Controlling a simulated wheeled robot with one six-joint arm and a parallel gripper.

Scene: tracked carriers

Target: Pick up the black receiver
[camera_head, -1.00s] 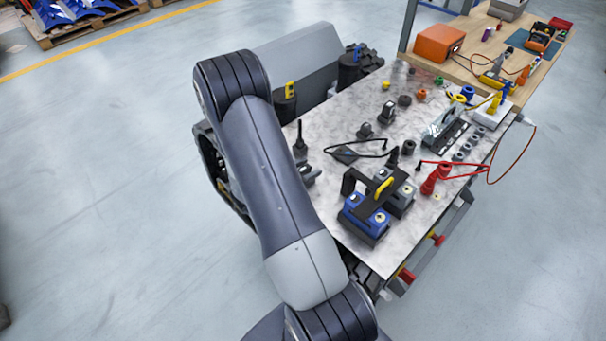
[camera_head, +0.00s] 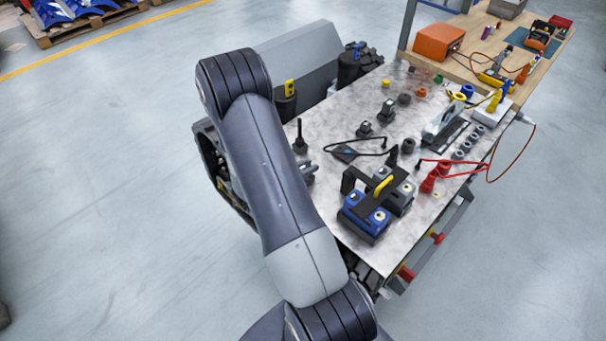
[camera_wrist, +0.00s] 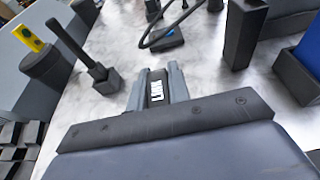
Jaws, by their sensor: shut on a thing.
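A small black piece with a white label, seemingly the black receiver (camera_wrist: 157,91), sits between the fingers of my gripper (camera_wrist: 158,88) in the wrist view. The grey fingers close on it from both sides, and its lower part is hidden. I cannot tell whether it touches the bench top. In the head view my gripper (camera_head: 309,170) shows only partly beside my forearm, over the near left edge of the marbled bench (camera_head: 335,110).
A black post on a square base (camera_wrist: 104,78) stands just left of my gripper. A corded black device (camera_wrist: 168,38) lies beyond, and a dark upright block (camera_wrist: 243,32) stands to the right. A blue and grey battery unit (camera_head: 366,221) sits on the bench's near right part.

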